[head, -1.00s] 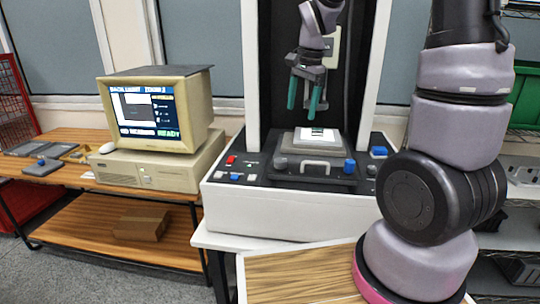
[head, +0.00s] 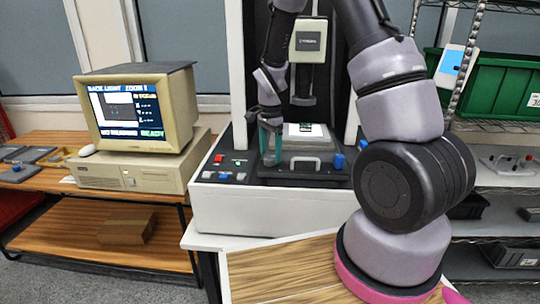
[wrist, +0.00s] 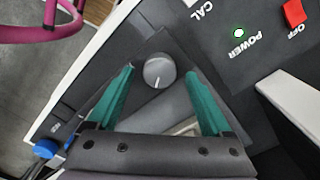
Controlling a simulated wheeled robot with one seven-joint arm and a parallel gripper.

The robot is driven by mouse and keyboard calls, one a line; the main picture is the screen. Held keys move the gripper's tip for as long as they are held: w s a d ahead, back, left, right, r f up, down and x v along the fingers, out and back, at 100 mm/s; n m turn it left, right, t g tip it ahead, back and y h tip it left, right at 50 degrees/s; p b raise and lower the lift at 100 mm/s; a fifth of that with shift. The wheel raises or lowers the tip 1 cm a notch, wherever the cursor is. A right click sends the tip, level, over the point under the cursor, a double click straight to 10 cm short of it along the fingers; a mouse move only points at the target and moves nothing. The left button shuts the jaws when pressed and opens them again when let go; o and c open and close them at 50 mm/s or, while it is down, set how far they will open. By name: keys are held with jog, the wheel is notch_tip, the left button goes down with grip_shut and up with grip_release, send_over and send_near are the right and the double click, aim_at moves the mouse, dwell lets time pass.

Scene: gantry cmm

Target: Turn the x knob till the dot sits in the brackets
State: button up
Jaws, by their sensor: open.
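My gripper (head: 270,146) has teal fingers and points down over the left part of the machine's black panel, beside the stage. In the wrist view its fingers (wrist: 160,88) are apart, with a round grey knob (wrist: 158,71) bearing a white pointer line between the tips. I cannot tell whether they touch it, and no axis letter on it is readable. A blue knob (wrist: 45,149) is at the lower left of the wrist view.
A red switch (wrist: 294,13) and a green power light (wrist: 239,34) are near the knob. The stage with its handle (head: 305,163) stands right of my gripper. Another blue knob (head: 338,161) is at the stage's right. A green bin (head: 490,85) is on the rack.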

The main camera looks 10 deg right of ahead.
jog(key=shift+f, duration=0.8)
grip_shut()
jog(key=shift+n, duration=0.4)
jog(key=n, duration=0.4)
jog(key=shift+n, duration=0.4)
jog(key=n, duration=0.6)
